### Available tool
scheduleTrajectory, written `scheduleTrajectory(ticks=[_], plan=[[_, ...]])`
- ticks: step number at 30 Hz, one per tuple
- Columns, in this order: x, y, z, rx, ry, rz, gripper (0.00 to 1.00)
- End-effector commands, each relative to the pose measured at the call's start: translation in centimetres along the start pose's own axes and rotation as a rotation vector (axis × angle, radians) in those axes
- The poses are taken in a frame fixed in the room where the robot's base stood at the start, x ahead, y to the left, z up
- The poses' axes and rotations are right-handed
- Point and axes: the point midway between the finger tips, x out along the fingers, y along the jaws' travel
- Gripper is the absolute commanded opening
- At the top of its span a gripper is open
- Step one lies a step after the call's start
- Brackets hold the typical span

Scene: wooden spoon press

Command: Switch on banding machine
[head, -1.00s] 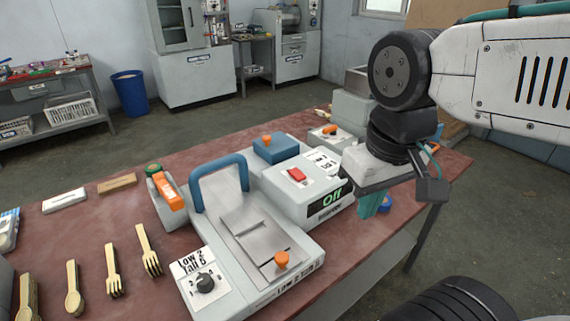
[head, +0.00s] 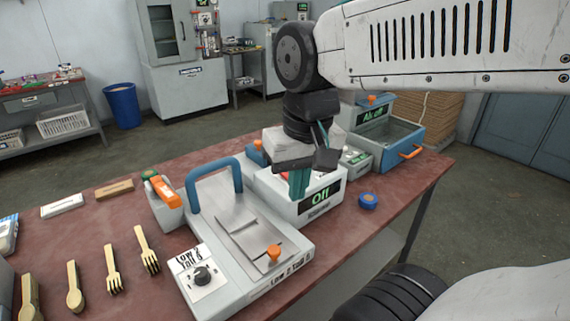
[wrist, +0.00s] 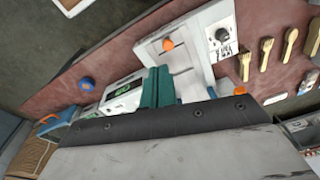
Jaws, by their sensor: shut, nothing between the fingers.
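A white box machine (head: 322,207) with a green "Off" display stands on the table in the head view. I take it to be the banding machine, though I cannot read its name. It also shows in the wrist view (wrist: 121,101), just left of my fingers. My gripper (head: 298,190) hangs over its top with teal fingers pointing down. The fingers are shut and empty, and they also show in the wrist view (wrist: 157,76). The machine's red switch is mostly hidden behind my gripper. I cannot tell whether the fingers touch the machine.
A press with a blue handle (head: 213,172) and an orange knob stands left of the machine. A blue roll (head: 368,201) lies to its right. A blue tray unit (head: 398,150) stands behind. Wooden forks and spoons (head: 112,270) lie at the left.

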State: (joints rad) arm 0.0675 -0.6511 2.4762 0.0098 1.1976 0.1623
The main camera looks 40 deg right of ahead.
Motion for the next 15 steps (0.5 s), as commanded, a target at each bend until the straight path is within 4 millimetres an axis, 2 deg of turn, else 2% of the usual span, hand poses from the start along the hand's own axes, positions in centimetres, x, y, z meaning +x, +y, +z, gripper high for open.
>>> scheduleTrajectory(ticks=[1,5,9,12,15], plan=[[-0.3,0.4,-2.4,0.111,-0.004,-0.001,0.00],[-0.7,1.9,-9.1,0.456,0.000,-0.006,0.00],[0.1,4.8,-16.0,0.815,0.007,-0.016,0.00],[0.9,7.2,-19.8,1.024,0.013,-0.022,0.00],[1.8,9.0,-22.4,1.176,0.016,-0.027,0.00]])
